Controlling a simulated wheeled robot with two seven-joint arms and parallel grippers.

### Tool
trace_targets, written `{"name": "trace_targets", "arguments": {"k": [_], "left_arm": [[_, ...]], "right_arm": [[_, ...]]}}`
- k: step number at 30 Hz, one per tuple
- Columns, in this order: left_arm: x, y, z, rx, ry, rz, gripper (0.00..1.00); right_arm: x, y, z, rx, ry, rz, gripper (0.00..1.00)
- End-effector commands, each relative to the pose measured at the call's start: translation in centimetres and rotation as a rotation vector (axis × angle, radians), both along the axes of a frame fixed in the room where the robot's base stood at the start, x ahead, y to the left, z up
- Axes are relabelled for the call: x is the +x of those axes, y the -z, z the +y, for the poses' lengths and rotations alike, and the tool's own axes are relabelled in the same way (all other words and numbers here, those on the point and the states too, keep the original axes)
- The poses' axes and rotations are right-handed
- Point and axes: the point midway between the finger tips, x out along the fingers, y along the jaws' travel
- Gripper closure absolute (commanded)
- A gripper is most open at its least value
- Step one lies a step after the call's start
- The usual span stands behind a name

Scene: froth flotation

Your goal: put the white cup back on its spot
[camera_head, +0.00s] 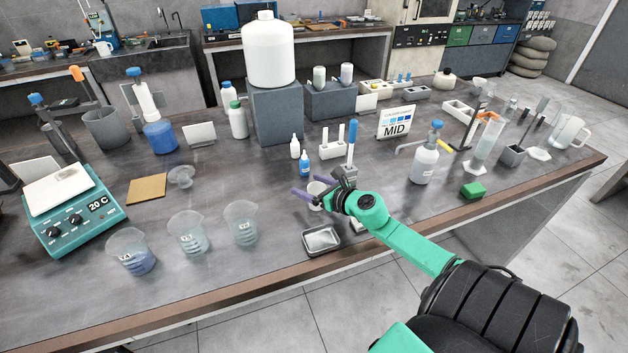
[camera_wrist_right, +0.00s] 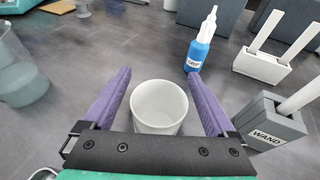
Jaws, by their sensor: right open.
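The white cup (camera_head: 316,190) stands upright on the dark bench, near the front edge at the middle of the head view. In the right wrist view the white cup (camera_wrist_right: 159,105) sits between the two purple fingers, with its open top toward the camera. My right gripper (camera_head: 303,193) is open around the cup, and a gap shows between the cup and each finger in the wrist view. The cup looks empty. The marked spot for the cup cannot be made out. My left gripper is not in view.
A metal tray (camera_head: 321,239) lies in front of the gripper. A grey wand holder (camera_wrist_right: 270,122) stands close on the right. A blue dropper bottle (camera_wrist_right: 200,45) and a white rack (camera_wrist_right: 262,66) stand behind. Several labelled beakers, one here (camera_head: 241,224), stand left with bare bench between.

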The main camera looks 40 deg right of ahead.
Motion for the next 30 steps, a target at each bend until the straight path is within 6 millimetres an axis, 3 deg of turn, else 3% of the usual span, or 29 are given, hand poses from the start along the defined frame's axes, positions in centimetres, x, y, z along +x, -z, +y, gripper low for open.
{"name": "trace_targets", "arguments": {"k": [5, 21, 30], "left_arm": [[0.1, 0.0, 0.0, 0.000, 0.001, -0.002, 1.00], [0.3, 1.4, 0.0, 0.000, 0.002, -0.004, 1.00], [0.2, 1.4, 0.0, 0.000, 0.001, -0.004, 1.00]], "right_arm": [[-1.4, -0.4, -0.1, -0.001, 0.000, 0.002, 0.09], [-10.7, -3.3, -0.6, 0.002, 0.002, 0.001, 0.09], [-11.5, -3.8, -0.7, -0.001, 0.000, -0.001, 0.09]]}}
